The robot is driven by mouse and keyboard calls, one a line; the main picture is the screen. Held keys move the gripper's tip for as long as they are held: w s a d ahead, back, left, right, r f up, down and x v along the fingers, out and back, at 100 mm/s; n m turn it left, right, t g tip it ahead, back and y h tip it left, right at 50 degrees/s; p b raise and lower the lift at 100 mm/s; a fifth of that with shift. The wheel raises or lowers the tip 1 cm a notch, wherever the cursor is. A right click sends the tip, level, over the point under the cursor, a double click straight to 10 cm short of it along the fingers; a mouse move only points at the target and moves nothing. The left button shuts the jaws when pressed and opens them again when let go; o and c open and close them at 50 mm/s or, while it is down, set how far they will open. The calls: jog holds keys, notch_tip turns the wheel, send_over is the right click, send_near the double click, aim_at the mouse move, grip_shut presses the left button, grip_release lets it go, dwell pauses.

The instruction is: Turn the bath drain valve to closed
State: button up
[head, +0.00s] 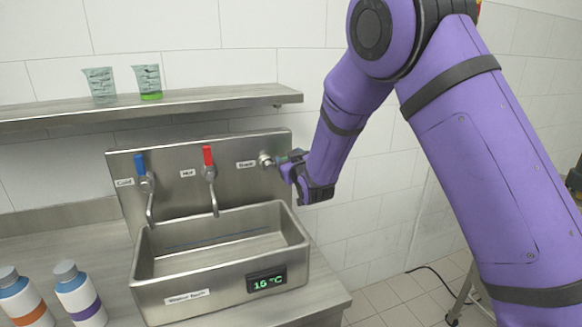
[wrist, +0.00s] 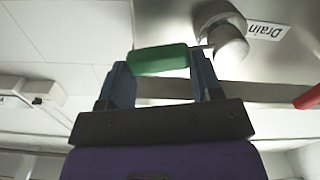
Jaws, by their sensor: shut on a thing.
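The drain valve (head: 265,160) is a round metal fitting at the right end of the steel back panel, beside a "Drain" label (head: 247,164). Its green handle (wrist: 158,59) lies roughly level and points right from the valve in the head view. My gripper (head: 291,169) is at this handle. In the wrist view my gripper (wrist: 161,76) is shut on the green handle, one finger at each end. The valve body (wrist: 224,35) and label (wrist: 265,33) show behind it. The steel bath (head: 220,262) is below, with a display reading about 16 °C.
A blue cold tap (head: 145,180) and a red hot tap (head: 210,170) are left of the valve. Two beakers (head: 148,82) stand on the shelf (head: 200,99) above. Two bottles (head: 77,295) stand left of the bath. Floor to the right is mostly clear.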

jog(key=s+a+r+n, duration=0.1)
jog(key=a+n, duration=0.2)
jog(key=n, duration=0.4)
jog(key=s+a+r+n, duration=0.1)
jog(key=a+r+n, duration=0.1)
jog(key=n, duration=0.6)
jog(key=shift+a+r, duration=0.3)
jog(key=shift+a, duration=0.5)
jog(key=o, duration=1)
jog(key=v, duration=1)
jog(key=shift+s, duration=0.35)
